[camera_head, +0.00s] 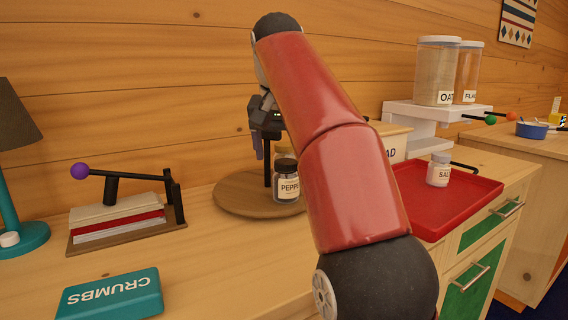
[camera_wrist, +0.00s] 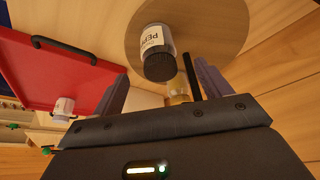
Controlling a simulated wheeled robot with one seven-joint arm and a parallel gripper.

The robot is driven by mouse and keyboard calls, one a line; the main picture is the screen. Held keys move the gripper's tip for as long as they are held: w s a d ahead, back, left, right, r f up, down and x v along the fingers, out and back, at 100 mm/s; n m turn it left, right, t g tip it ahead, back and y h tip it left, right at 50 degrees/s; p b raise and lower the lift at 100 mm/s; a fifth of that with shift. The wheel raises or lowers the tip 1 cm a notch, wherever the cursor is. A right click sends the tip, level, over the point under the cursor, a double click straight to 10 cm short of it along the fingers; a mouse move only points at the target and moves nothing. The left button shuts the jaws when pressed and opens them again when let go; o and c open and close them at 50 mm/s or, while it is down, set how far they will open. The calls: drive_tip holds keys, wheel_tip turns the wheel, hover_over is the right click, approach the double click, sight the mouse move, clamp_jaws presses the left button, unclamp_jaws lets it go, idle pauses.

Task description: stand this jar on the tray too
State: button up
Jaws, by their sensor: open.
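A pepper jar (camera_head: 287,188) with a dark lid and white label stands upright on a round wooden board (camera_head: 232,196). My gripper (camera_head: 266,143) is open and empty, above the board near the jars. In the wrist view the pepper jar (camera_wrist: 156,50) shows beyond the gap between the fingers (camera_wrist: 160,88), apart from them.
A black post (camera_wrist: 190,76) rises from the board beside the jars. A bread box (camera_head: 394,143) stands behind my arm. A white shelf (camera_head: 420,112) holds tall canisters. A lever press (camera_head: 115,205), a teal crumbs box (camera_head: 110,294) and a lamp (camera_head: 14,160) are on the left.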

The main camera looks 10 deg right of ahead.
sight(286, 176)
drive_tip(key=shift+s+f, duration=0.2)
drive_tip(key=shift+w+f, duration=0.1)
drive_tip(key=shift+f, duration=0.25)
drive_tip(key=shift+w+x, duration=0.1)
drive_tip(key=shift+x, duration=1.65)
drive_tip(key=shift+w+x, duration=0.15)
drive_tip(key=shift+x, duration=1.65)
drive_tip(key=shift+d+r, duration=0.15)
drive_tip(key=shift+r, duration=0.05)
drive_tip(key=c, duration=1.3)
drive_tip(key=shift+o, duration=0.2)
drive_tip(key=shift+r, duration=0.1)
